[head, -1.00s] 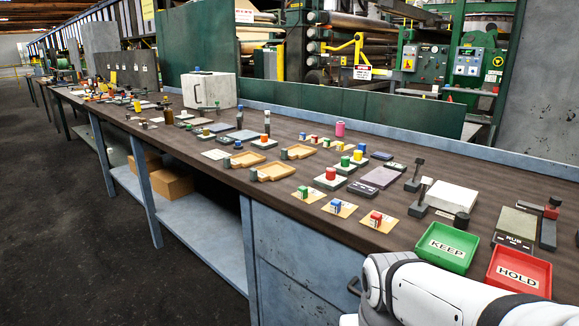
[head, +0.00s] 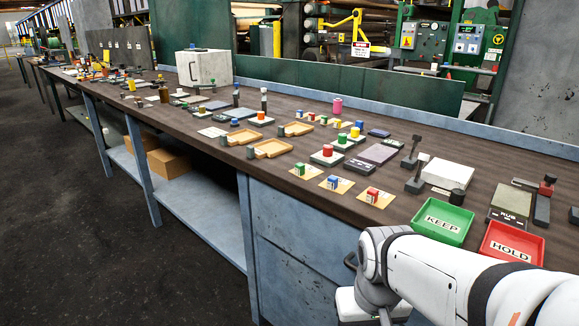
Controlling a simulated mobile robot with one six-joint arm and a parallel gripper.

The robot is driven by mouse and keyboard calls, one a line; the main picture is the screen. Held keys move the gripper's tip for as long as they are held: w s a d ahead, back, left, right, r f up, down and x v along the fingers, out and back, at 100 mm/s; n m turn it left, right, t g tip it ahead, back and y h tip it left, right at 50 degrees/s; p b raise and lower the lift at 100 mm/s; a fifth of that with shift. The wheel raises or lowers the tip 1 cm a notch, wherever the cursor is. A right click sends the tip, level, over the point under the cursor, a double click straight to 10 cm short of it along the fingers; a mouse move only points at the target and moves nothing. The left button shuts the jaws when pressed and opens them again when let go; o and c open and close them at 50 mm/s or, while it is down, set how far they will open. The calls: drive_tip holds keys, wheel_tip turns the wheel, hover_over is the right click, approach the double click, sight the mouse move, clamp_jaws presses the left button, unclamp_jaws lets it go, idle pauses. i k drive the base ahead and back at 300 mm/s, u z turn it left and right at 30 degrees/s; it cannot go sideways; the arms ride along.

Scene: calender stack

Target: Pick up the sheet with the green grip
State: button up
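The tan sheet with the green grip (head: 311,175) lies near the front edge of the bench in the head view, leftmost of three small sheets in a row. Its grip is a small upright green block with a pale label. Beside it lie the sheet with the blue grip (head: 343,188) and the sheet with the red grip (head: 382,203). My white arm shows at the lower right, in front of the bench and well apart from the sheet.
A green KEEP tray (head: 468,235) and a red HOLD tray (head: 489,257) sit at the right front. Wooden trays (head: 273,153) and blocks with coloured knobs (head: 328,161) stand behind the sheets. Bare bench top (head: 262,174) lies left of the green-grip sheet.

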sight(305, 171)
drive_tip(key=z, duration=3.15)
drive_tip(key=k, duration=1.45)
drive_tip(key=u, duration=2.2)
drive_tip(key=i, duration=1)
